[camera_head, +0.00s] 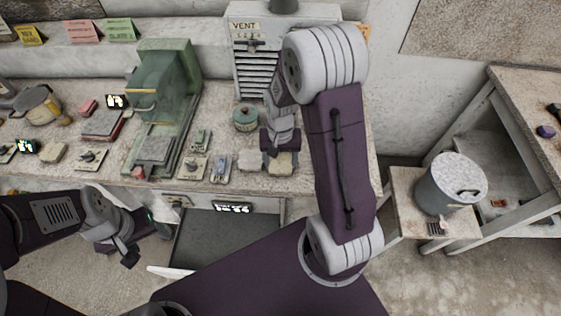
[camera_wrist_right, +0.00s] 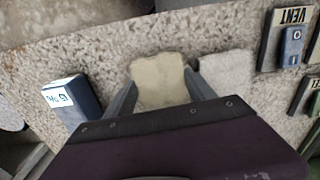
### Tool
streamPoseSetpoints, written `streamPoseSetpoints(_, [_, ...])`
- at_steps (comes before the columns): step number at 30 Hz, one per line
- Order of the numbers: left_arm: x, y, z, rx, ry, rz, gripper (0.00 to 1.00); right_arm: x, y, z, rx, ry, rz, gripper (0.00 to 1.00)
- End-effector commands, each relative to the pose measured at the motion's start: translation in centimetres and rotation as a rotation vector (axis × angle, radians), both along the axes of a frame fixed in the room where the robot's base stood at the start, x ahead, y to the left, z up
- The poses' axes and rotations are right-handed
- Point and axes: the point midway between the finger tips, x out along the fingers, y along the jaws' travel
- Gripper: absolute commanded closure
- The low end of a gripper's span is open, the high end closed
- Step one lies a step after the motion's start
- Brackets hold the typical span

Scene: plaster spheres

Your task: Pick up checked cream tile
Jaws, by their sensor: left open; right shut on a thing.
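A cream tile with an uneven outline (camera_wrist_right: 158,80) lies between the fingers of my right gripper (camera_wrist_right: 162,100) in the right wrist view. In the head view this tile (camera_head: 281,164) is at the front of the bench, just below my right gripper (camera_head: 281,148), which is shut on it. A paler, squarer tile (camera_head: 250,161) lies beside it on the left; it also shows in the wrist view (camera_wrist_right: 228,75). No check pattern can be made out on either. My left gripper (camera_head: 147,240) is open and empty, low in front of the bench.
A green lidded pot (camera_head: 245,119), a blue switch (camera_head: 221,163) and a tall green machine (camera_head: 160,90) stand left of the tiles. A dark blue labelled box (camera_wrist_right: 72,103) is near the tile in the wrist view. A grey bucket (camera_head: 450,185) stands at right.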

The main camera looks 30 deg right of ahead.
Motion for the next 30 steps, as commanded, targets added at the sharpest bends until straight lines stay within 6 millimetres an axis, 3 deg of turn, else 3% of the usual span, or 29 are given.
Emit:
streamPoseSetpoints(8, [0.0, 0.0, 0.7, 0.000, 0.000, 0.000, 0.38, 0.2, 0.0, 4.3, -0.001, -0.008, 0.000, 0.88])
streamPoseSetpoints(21, [0.0, 0.0, 1.0, 0.000, 0.000, 0.000, 0.38, -7.4, -6.4, 9.8, -0.001, -0.004, -0.005, 0.88])
streamPoseSetpoints(30, [0.0, 0.0, 1.1, 0.000, 0.000, 0.000, 0.38, -8.9, -7.6, 10.8, 0.000, -0.001, 0.000, 0.88])
